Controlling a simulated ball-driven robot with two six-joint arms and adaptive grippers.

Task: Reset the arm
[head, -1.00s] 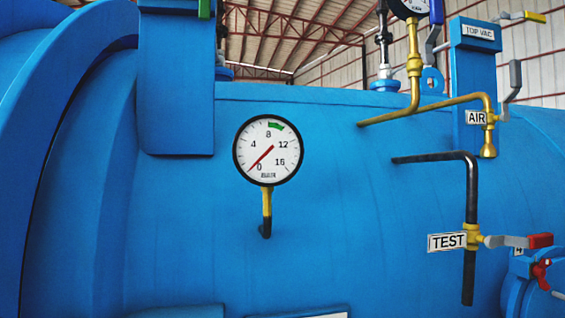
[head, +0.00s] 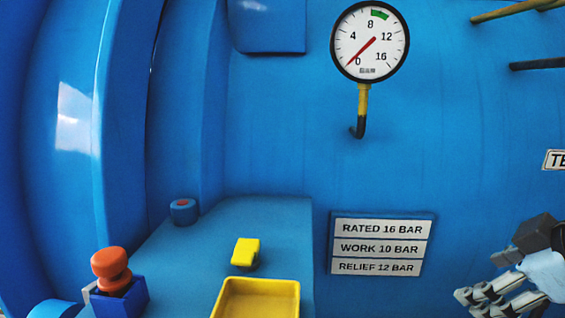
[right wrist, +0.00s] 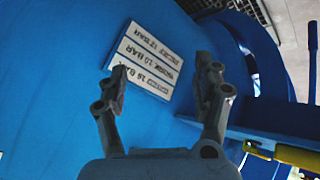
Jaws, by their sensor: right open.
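My right gripper (head: 484,278) is at the lower right of the head view, to the right of the rating plate (head: 382,245). In the right wrist view my right gripper (right wrist: 160,82) is open, with nothing between its fingers. The rating plate (right wrist: 150,60) lies beyond them on the blue autoclave wall. The pressure gauge (head: 370,41) hangs at the top of the head view, its red needle near 0. My left gripper is not in view.
A blue ledge (head: 283,215) carries a yellow block (head: 245,252), a yellow tray (head: 257,283) and a small blue knob (head: 184,211). An orange-red button (head: 110,268) stands at the lower left. The blue vessel wall (head: 270,130) fills the background.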

